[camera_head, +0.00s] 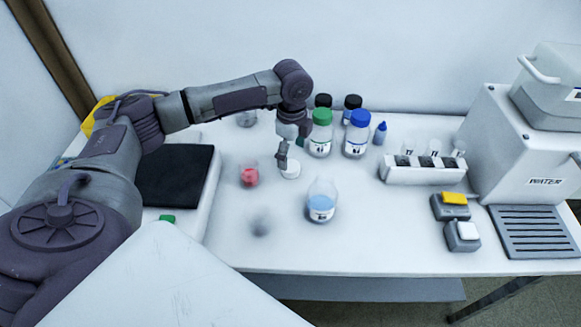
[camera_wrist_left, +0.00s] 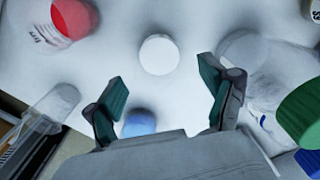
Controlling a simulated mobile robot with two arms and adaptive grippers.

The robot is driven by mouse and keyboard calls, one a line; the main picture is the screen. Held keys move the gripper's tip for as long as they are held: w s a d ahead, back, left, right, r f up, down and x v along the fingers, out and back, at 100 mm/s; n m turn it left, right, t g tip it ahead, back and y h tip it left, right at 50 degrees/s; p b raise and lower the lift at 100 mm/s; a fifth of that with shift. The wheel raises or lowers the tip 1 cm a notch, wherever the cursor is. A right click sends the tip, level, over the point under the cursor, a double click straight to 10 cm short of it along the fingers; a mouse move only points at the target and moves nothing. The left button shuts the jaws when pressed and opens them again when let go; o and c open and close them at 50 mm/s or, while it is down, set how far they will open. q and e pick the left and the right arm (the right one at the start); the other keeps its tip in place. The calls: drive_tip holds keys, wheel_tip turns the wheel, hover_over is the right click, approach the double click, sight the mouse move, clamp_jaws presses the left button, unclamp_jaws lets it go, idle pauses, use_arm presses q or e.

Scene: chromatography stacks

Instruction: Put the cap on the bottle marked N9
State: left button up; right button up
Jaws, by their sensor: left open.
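A white round cap (camera_head: 291,170) lies on the white table, and it also shows in the left wrist view (camera_wrist_left: 159,54). My left gripper (camera_head: 287,153) is just above it, pointing down. In the left wrist view its fingers (camera_wrist_left: 161,88) are spread, with the cap ahead of the gap and nothing held. A clear uncapped flask with blue liquid (camera_head: 321,203) stands in front and to the right of the cap, with a label too small to read. I cannot tell which one is marked N9. My right gripper is not in view.
Behind stand a green-capped bottle (camera_head: 321,137), a blue-capped bottle (camera_head: 356,137), and black-capped bottles. A vial rack (camera_head: 424,174) and a white machine (camera_head: 535,125) are to the right. A black pad (camera_head: 175,178) lies to the left. The table front is mostly clear.

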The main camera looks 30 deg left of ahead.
sight(291, 166)
use_arm(q)
wheel_tip(291, 166, down, 5)
drive_tip(key=shift+a+r, duration=0.1)
idle(0.3)
drive_tip(key=c, duration=1)
